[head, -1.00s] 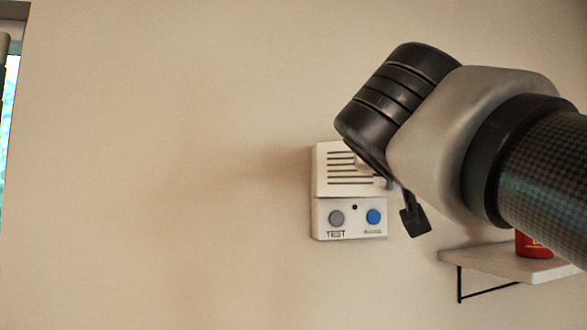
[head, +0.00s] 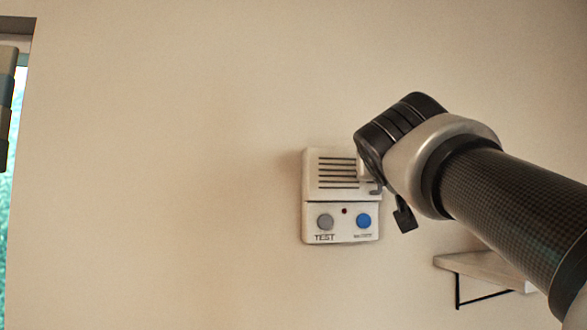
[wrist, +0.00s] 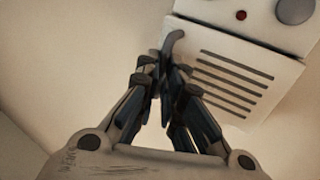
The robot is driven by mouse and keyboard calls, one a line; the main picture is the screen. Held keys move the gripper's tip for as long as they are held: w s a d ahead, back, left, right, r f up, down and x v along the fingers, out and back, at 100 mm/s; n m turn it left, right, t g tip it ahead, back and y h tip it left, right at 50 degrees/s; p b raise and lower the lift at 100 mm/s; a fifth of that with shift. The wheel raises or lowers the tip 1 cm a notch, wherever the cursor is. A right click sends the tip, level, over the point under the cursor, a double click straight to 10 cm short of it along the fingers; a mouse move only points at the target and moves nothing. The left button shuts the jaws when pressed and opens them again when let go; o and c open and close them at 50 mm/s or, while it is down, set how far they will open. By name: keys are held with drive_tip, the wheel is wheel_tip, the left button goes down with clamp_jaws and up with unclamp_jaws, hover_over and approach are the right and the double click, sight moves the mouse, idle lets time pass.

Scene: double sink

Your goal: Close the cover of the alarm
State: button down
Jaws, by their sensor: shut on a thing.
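The white alarm box (head: 312,224) is on the wall, with a grey TEST button, a blue button and a small red light on its lower part. Its slotted cover (head: 325,192) is above them and looks close to flush; I cannot tell whether a gap remains. In the wrist view the cover (wrist: 235,88) appears upside down, with a grey hooked handle (wrist: 173,38) at its left edge. My gripper (wrist: 165,72) is shut on this handle, beside the cover. In the head view my wrist hides the cover's upper right corner.
A small shelf (head: 485,268) on a black bracket is on the wall below and right of the alarm, partly behind my arm. A window (head: 14,200) is at the far left. The wall between window and alarm is bare.

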drive_tip(key=shift+w+d, duration=0.2)
drive_tip(key=shift+d, duration=0.1)
drive_tip(key=shift+r, duration=0.1)
drive_tip(key=c, duration=1.7)
unclamp_jaws()
drive_tip(key=shift+w+d, duration=0.15)
drive_tip(key=shift+d, duration=0.25)
drive_tip(key=v, duration=1.2)
